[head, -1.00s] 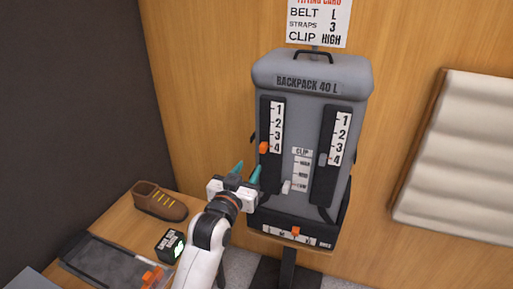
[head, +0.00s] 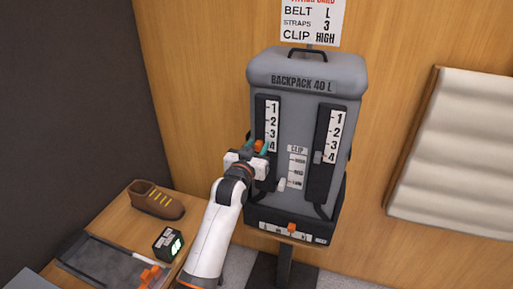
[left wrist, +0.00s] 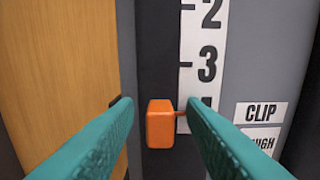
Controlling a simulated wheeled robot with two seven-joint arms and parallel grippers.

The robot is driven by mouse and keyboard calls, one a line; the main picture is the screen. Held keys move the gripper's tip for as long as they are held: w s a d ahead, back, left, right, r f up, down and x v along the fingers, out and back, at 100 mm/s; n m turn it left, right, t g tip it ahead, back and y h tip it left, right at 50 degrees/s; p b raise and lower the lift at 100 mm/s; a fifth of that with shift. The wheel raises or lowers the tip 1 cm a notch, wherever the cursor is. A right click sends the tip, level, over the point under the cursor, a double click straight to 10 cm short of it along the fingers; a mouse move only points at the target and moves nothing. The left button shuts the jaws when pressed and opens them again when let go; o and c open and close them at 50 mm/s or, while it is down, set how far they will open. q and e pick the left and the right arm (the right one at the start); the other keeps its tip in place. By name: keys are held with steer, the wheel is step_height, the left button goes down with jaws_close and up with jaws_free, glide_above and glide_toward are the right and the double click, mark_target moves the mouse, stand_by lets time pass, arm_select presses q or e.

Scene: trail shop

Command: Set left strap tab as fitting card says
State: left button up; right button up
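The fitting card (head: 310,22) above the pack reads BELT L, STRAPS 3, CLIP HIGH. The grey backpack (head: 303,75) stands upright with two numbered strap scales. The orange left strap tab (head: 258,146) sits at 4 on the left scale; it also shows in the left wrist view (left wrist: 160,123). My left gripper (head: 256,148) is open, its teal fingers on either side of the tab with a gap to its left; I cannot tell whether the right finger touches it. The grey right strap tab (head: 318,157) is near 4. My right gripper is not in view.
The white clip slider (head: 281,184) is at the low end of the CLIP scale (head: 297,168). An orange belt slider (head: 292,227) is below. A brown shoe (head: 157,199), a small display box (head: 168,244) and a tray (head: 100,262) are on the wooden bench at the left.

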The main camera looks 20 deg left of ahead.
mark_target(260, 130)
arm_select(q)
jaws_close()
steer(key=shift+r, duration=0.3)
step_height(260, 130, up, 4)
steer(key=p, duration=0.3)
steer(key=shift+f+p, duration=0.1)
steer(key=shift+p, duration=0.3)
steer(key=shift+f, duration=0.15)
steer(key=shift+o, duration=0.6)
jaws_free()
steer(key=shift+s+f, duration=0.1)
steer(key=shift+s, duration=0.4)
steer(key=s+b, duration=0.2)
steer(key=s, duration=0.9)
steer(key=shift+a, duration=0.2)
